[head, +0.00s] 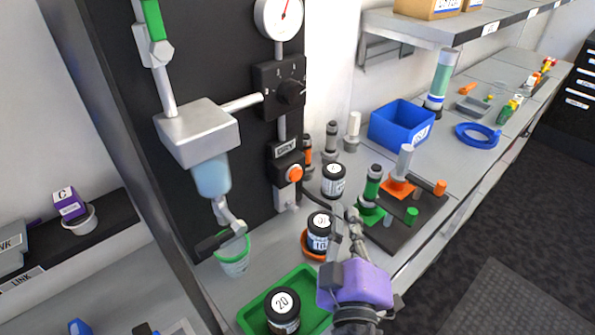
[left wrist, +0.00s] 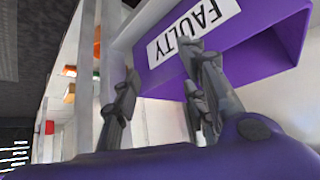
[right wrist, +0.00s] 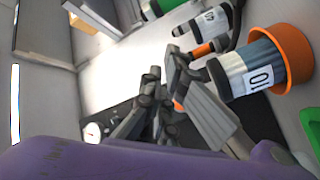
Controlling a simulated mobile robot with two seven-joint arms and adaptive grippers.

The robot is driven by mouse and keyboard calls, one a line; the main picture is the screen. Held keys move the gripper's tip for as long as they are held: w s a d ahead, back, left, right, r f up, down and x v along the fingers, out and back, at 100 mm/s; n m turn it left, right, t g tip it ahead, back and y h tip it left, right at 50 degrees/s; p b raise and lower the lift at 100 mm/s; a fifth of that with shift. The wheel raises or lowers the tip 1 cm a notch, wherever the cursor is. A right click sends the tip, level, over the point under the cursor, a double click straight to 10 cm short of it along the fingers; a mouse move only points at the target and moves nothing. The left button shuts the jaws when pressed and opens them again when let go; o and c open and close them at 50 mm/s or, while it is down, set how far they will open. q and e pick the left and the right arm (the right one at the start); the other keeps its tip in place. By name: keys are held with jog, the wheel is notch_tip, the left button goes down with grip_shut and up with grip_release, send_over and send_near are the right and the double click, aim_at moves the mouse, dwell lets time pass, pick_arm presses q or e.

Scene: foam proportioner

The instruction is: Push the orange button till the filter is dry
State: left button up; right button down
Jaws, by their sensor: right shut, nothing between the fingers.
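The orange button (head: 295,173) sits on a black box on the dark panel, below the gauge and dial. The filter (head: 213,176) hangs at the left of the panel, a grey head over a translucent bowl that looks light blue. Its drain points down at a green-rimmed cup (head: 233,262). My right gripper (head: 353,222) is shut and empty, to the right of and below the button, apart from it. In the right wrist view its fingers (right wrist: 160,95) are together. My left gripper (left wrist: 160,75) shows only in the left wrist view, fingers apart, near a purple bin marked FAULTY (left wrist: 220,35).
A black jar in an orange dish (head: 319,232) stands close beside my right gripper. Another black jar (head: 333,181) stands behind it. A green tray (head: 250,312) holds a jar marked 20. A black board with green and orange fittings (head: 418,222) lies to the right.

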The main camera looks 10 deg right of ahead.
aim_at(295, 174)
jog(key=w+a, duration=0.1)
jog(key=w, duration=0.1)
jog(key=w+a, duration=0.1)
jog(key=w, duration=0.1)
jog(key=w+a, duration=0.1)
jog(key=w, duration=0.1)
jog(key=shift+a+p, duration=0.35)
jog(key=shift+a, duration=0.05)
jog(key=shift+w+a, duration=0.35)
jog(key=shift+w, duration=0.15)
pick_arm(q)
jog(key=shift+w+r, duration=0.2)
jog(key=shift+r, duration=0.15)
pick_arm(e)
jog(key=shift+w+a, duration=0.15)
jog(key=shift+w, duration=0.1)
pick_arm(q)
jog(key=shift+w+d, duration=0.1)
jog(key=shift+w+r, duration=0.15)
jog(key=shift+w, duration=0.25)
jog(key=shift+s, duration=0.35)
